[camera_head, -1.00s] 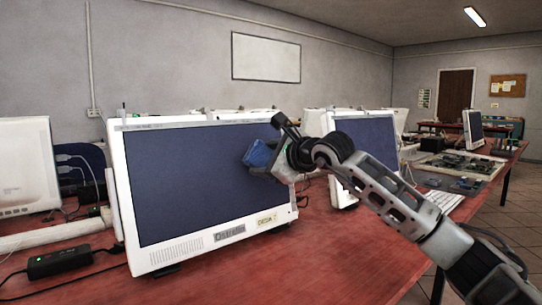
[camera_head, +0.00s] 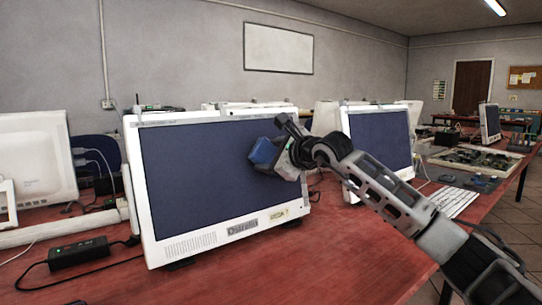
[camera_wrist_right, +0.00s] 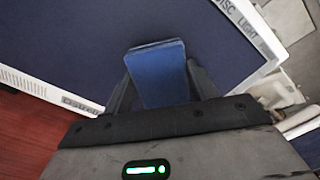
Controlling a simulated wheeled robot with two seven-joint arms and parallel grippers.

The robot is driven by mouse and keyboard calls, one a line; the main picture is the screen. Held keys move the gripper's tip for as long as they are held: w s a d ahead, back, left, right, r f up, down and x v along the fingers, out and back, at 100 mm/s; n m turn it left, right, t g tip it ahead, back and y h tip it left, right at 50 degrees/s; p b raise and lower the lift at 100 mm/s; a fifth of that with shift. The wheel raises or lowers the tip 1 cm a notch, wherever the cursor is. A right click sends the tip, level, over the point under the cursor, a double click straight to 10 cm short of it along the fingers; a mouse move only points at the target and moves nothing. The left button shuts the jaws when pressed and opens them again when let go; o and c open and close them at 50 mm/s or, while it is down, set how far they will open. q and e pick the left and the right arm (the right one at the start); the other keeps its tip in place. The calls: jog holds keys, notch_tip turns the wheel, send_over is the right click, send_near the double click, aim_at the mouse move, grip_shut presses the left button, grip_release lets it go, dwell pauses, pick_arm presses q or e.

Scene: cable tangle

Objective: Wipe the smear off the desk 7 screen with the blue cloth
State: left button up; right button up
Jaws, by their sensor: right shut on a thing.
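The desk monitor (camera_head: 210,180) stands upright on the red desk, with a white frame and a dark blue screen. A small yellowish label sits at its lower right; I cannot read it surely. My right gripper (camera_head: 274,157) is shut on the folded blue cloth (camera_head: 262,151) in front of the screen's upper right part. In the right wrist view the cloth (camera_wrist_right: 160,75) is pinched between both fingers, facing the screen (camera_wrist_right: 85,45). I cannot tell whether it touches the glass. No smear is distinguishable on the visible screen. My left gripper is not in view.
A second monitor (camera_head: 380,138) stands to the right, behind my right arm, with a white keyboard (camera_head: 454,201) near it. A black power adapter (camera_head: 80,252) with cables lies at the left. The red desk (camera_head: 300,265) is clear in front of the monitor.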

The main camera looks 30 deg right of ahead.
aim_at(277, 148)
jog(key=shift+p+x, duration=0.55)
jog(key=shift+x, duration=0.45)
jog(key=d+p, duration=0.1)
jog(key=d+r+p, duration=0.1)
jog(key=shift+w+d+r, duration=0.15)
jog(key=shift+d, duration=0.25)
jog(key=shift+d+r+p, duration=0.1)
jog(key=shift+d+p, duration=0.25)
jog(key=shift+d, duration=0.05)
jog(key=shift+w, duration=0.1)
jog(key=shift+a+f+b, duration=0.35)
jog(key=shift+a+b, duration=0.1)
jog(key=shift+a, duration=0.1)
jog(key=shift+a+f+b, duration=0.35)
jog(key=shift+a+b, duration=0.05)
jog(key=shift+a, duration=0.2)
jog(key=shift+s+a+f+b, duration=0.1)
jog(key=shift+s+a+b, duration=0.2)
jog(key=shift+a, duration=0.4)
